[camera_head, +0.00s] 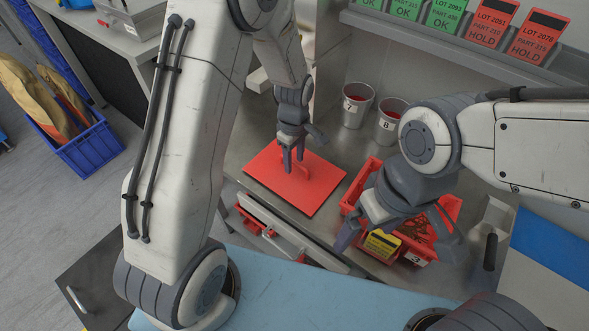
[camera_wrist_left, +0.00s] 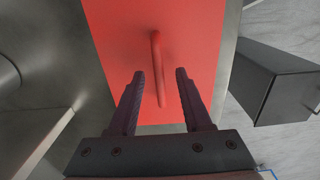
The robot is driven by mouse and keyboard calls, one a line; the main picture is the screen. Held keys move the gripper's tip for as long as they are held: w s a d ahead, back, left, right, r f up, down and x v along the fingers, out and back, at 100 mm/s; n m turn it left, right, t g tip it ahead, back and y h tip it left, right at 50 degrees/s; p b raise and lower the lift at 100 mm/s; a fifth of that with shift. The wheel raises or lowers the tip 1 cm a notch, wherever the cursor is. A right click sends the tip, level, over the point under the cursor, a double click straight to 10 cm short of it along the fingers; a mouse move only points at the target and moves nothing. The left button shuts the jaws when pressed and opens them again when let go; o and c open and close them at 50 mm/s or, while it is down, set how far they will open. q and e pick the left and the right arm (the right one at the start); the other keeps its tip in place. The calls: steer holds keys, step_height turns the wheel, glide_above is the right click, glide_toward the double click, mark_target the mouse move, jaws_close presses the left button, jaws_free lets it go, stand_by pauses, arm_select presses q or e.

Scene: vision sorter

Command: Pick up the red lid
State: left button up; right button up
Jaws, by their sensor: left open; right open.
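The red lid (camera_head: 322,190) is a flat square plate lying on the grey metal worktop, with a raised red bar handle (camera_head: 304,170) near its middle. My left gripper (camera_head: 293,164) points down over the lid, its fingers open at the handle. In the left wrist view the handle (camera_wrist_left: 156,50) runs lengthwise over the lid (camera_wrist_left: 195,40), its near end between the two open fingers (camera_wrist_left: 160,74). A gap shows on both sides of the handle. My right gripper (camera_head: 398,240) is open above a red bin at the right and partly hides it.
The red bin (camera_head: 452,207) holds brown pieces and a yellow-and-black item (camera_head: 382,244). Two grey cups (camera_head: 356,108) stand behind the lid. A shelf of green OK and red HOLD cards (camera_head: 492,22) runs along the back. A blue crate (camera_head: 92,150) stands at left.

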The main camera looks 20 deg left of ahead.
arm_select(q)
steer(key=shift+f, duration=0.8)
jaws_close()
